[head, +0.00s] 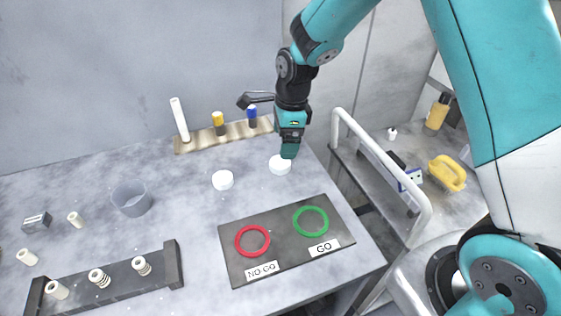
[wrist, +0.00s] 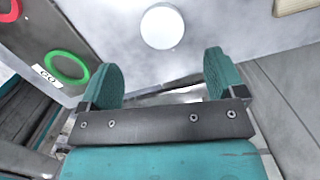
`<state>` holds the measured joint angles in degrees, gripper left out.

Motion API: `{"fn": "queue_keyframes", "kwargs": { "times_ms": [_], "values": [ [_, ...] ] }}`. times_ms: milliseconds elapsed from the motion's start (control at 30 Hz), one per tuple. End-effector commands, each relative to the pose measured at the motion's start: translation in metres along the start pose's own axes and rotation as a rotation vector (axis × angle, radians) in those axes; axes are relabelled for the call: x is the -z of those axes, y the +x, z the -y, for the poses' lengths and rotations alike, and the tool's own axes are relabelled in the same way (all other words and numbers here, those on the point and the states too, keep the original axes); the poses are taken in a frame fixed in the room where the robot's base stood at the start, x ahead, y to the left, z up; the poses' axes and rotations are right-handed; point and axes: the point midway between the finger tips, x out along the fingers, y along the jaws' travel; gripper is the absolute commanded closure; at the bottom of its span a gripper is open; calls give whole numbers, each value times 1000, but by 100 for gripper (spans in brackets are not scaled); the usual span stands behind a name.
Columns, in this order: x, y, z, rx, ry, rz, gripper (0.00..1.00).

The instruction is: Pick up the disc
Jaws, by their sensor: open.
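A white disc (head: 280,165) lies on the grey table close to my gripper (head: 288,152), which is above its right part in the head view. In the wrist view the disc (wrist: 162,26) lies ahead of the two teal fingers, between their lines. My gripper (wrist: 162,76) is open, with nothing between its fingers. A second white disc (head: 222,180) lies on the table to the left. I cannot tell from the pictures which of the two the task means.
A dark board (head: 287,240) with a red NO GO ring (head: 252,241) and a green GO ring (head: 311,221) lies in front. A rack with bottles (head: 219,124) stands behind. A railed cart (head: 420,190) stands right.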

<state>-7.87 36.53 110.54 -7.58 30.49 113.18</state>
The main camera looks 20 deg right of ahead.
Motion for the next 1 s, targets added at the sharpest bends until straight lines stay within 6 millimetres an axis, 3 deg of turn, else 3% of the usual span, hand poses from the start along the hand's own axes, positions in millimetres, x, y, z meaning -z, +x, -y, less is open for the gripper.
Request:
{"fn": "queue_keyframes", "kwargs": {
  "times_ms": [100,367,600,900,1000],
  "values": [
    [0,16,0,-2,-1,0,11],
    [-1,36,1,-2,-1,-1,11],
    [-1,70,3,-2,-1,-1,11],
    [-2,77,3,1,-2,0,11],
    [-1,77,3,1,-2,1,32]
  ]
}}
